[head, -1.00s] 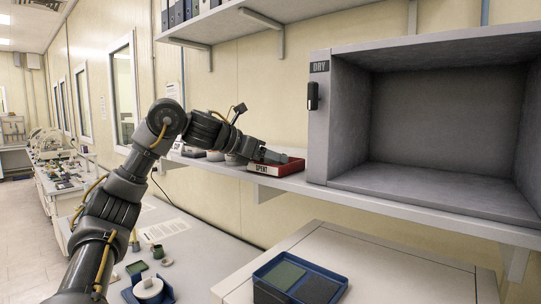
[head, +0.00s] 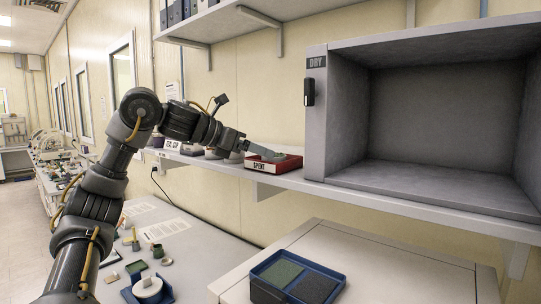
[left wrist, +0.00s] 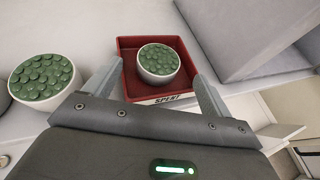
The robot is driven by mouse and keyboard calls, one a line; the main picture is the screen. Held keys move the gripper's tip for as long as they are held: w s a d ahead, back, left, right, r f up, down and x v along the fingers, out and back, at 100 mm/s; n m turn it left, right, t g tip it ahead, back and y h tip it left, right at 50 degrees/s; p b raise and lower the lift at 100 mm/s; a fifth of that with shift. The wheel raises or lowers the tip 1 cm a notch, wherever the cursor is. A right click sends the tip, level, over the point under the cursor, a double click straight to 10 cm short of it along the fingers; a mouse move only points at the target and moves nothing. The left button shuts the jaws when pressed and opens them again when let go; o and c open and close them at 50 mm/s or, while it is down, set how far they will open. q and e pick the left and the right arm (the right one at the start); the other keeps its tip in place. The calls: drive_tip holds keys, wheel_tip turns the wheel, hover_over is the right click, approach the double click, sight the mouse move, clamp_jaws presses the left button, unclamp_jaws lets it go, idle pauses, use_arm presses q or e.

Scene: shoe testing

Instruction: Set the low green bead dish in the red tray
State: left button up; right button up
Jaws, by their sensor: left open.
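The red tray (head: 287,166), labelled SPENT, sits on the wall shelf left of the grey cabinet. In the left wrist view a white dish of green beads (left wrist: 158,62) stands upright inside the red tray (left wrist: 128,47). My left gripper (head: 262,152) is open, its fingers on either side of that dish at the tray's near side, with visible gaps. A second white dish of green beads (left wrist: 45,80) stands outside the tray to the left and looks larger in this view. My right gripper is out of view.
The grey cabinet (head: 316,120), marked DRY, stands open right of the tray. Other small dishes (head: 192,150) stand along the shelf to the left. A blue tray (head: 298,283) with green and dark sections lies on the white surface below.

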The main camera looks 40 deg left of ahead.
use_arm(q)
drive_tip(key=p+v, duration=0.1)
drive_tip(key=v, duration=0.5)
drive_tip(key=shift+s+a, duration=0.2)
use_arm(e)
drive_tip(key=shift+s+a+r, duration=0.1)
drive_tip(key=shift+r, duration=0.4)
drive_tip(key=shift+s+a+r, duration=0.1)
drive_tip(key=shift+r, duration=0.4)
use_arm(q)
drive_tip(key=shift+d+r, duration=0.1)
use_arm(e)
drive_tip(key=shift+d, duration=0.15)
